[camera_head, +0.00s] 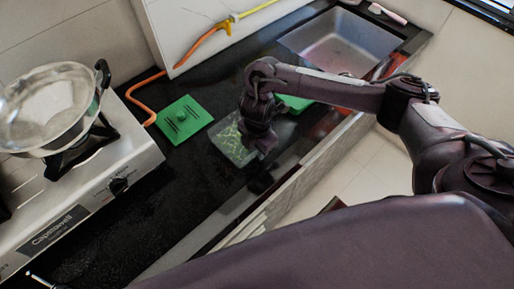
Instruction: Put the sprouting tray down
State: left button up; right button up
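A clear tray with green sprouts (229,147), which I take to be the sprouting tray, shows at the middle of the black counter. My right gripper (262,143) points down at its right end and covers part of it. The fingertips are dark and small, so I cannot tell whether they are shut on the tray's edge or only beside it. I also cannot tell whether the tray rests on the counter or is held just above it. My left gripper is not in view.
Another green thing (296,102) is partly hidden behind my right arm. A stove (95,185) with a glass-like pan (45,105) stands left. A sink (335,40) is at the back. The front-left counter is clear.

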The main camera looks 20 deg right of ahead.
jog(key=shift+r, duration=0.1)
notch_tip(320, 180, up, 12)
jog(key=p, duration=0.4)
jog(key=shift+a+r, duration=0.1)
dwell(0.4)
